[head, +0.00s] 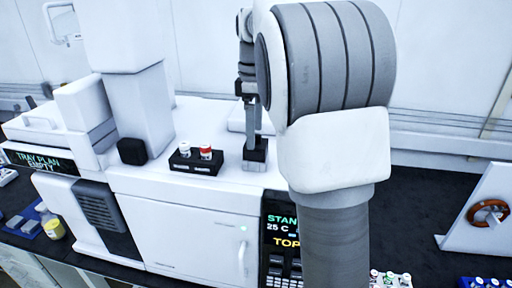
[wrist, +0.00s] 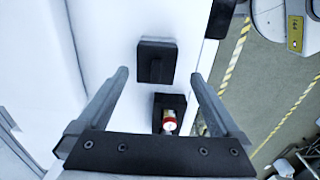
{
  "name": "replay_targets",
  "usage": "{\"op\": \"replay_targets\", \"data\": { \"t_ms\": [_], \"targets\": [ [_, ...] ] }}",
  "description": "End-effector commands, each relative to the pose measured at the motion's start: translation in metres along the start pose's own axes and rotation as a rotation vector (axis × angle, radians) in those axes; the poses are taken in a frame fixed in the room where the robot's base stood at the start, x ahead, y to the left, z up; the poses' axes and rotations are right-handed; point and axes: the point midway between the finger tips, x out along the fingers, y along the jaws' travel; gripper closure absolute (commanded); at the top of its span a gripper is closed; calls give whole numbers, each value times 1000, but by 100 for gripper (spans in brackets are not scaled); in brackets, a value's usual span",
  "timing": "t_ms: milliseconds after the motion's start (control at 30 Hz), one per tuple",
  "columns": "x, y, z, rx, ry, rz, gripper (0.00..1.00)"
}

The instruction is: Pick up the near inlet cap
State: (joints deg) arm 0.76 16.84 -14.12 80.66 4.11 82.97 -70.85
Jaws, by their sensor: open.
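The near inlet cap (head: 255,160) looks like a black square block on the white top of the instrument, right of a small black rack. My gripper (head: 254,136) points down just over the cap. In the wrist view my gripper (wrist: 158,76) is open, with one finger to each side of the cap and nothing held. I cannot tell the exact height of the fingertips or whether they touch the cap.
The black rack (head: 193,164) holds a white-capped vial (head: 185,149) and a red-capped vial (head: 206,151). The rack (wrist: 180,101) is close to the cap. A black block (head: 132,151) sits farther left by the white tower (head: 138,105). The instrument's front edge is close.

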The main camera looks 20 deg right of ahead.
Motion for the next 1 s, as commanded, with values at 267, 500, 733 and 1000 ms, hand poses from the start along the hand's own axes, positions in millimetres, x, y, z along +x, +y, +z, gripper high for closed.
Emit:
{"op": "replay_targets", "data": {
  "t_ms": [267, 500, 733, 1000],
  "targets": [
    [39, 4, 2, 0, -2, -3, 0],
    [45, 5, 2, 0, -1, 0, 0],
    [45, 5, 2, 0, -1, 0, 29],
    [45, 5, 2, 0, -1, 0, 77]
  ]
}}
